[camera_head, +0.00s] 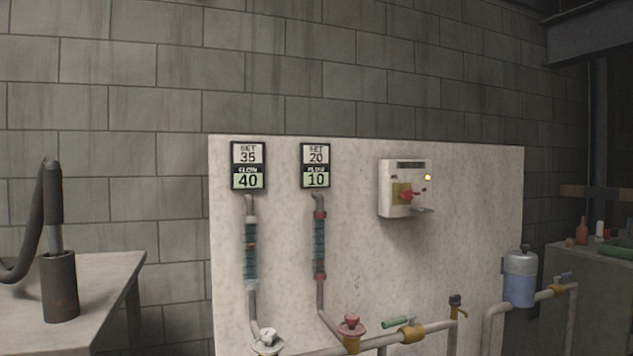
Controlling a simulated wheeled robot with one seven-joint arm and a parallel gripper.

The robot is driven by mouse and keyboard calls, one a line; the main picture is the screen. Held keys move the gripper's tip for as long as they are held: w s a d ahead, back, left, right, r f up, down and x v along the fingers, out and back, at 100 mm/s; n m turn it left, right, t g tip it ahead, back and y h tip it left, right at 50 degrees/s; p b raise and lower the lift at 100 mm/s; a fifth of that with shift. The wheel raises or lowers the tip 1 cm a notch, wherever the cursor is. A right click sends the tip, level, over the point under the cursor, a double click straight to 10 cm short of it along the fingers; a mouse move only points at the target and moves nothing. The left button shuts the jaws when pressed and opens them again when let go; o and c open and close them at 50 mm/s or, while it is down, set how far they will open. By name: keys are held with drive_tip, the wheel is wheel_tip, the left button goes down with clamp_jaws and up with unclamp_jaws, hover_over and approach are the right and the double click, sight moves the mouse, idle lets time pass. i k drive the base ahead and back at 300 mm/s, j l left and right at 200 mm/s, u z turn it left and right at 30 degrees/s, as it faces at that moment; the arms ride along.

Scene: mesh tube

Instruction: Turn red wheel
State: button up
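The red wheel (351,325) sits low on the pipework in front of the pale panel. It is a pinkish-red handwheel at the foot of the right flow tube (319,247), which has red end fittings. The display (315,166) above that tube reads SET 20 and FLOW 10. A white wheel (268,341) stands to its left, at the foot of the left flow tube (250,250). The display (248,166) above that one reads SET 35 and FLOW 40. My gripper is not in view.
A switch box (405,188) with a red knob is on the panel (460,240). A green-handled valve (405,328) is right of the red wheel. A blue-grey canister (520,277) stands farther right. A table (95,275) with a dark holder (60,287) is at left.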

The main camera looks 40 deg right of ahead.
sight(352, 327)
drive_tip(key=z, duration=1.25)
drive_tip(key=l+z, duration=0.2)
drive_tip(key=z, duration=0.2)
